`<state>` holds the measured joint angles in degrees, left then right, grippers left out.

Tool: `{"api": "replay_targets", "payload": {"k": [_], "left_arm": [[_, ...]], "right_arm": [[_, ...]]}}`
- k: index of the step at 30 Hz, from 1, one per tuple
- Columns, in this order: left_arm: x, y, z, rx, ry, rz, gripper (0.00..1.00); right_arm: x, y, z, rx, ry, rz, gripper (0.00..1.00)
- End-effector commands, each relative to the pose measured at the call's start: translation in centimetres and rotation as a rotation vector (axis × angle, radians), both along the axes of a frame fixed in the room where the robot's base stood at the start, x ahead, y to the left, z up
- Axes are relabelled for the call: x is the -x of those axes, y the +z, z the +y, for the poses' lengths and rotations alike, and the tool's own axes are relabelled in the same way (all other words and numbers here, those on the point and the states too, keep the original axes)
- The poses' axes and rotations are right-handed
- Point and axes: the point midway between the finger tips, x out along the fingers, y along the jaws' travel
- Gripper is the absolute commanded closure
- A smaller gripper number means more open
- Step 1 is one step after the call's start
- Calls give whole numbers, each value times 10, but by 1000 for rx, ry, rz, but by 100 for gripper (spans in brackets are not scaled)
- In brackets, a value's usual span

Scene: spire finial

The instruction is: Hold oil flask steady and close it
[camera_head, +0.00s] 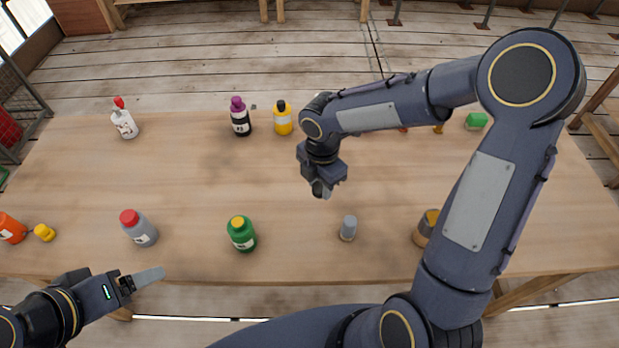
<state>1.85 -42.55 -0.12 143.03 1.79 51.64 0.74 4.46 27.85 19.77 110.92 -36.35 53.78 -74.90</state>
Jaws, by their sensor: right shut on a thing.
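No bottle on the table can be read for certain as the oil flask. Candidates are a grey bottle with a red cap (141,230), a green bottle with a yellow top (241,233), a yellow bottle with a black cap (282,118), a purple-capped dark bottle (240,117) and a white bottle with a red top (124,120). My right gripper (321,190) points down over the middle of the table, shut on a small grey thing largely hidden by the jaws.
An orange container (11,229) and a small yellow piece (44,232) lie at the far left. A small grey cylinder (348,228) and a brown jar (425,230) stand front right. A green block (476,121) is at the back right. The wooden table (190,180) is clear at centre left.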

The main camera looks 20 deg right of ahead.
Motion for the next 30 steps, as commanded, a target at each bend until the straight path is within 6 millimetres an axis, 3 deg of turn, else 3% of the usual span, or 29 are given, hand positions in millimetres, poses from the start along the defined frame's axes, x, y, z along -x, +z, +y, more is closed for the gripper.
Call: {"api": "replay_targets", "payload": {"k": [3,9,30], "left_arm": [[0,-5,0,0,0,0,23],[0,-6,0,0,0,0,23],[0,-6,0,0,0,0,23]], "right_arm": [[20,8,-3,1,-2,-3,87],[38,17,-5,0,0,0,87],[39,17,-5,-1,-22,2,87]]}}
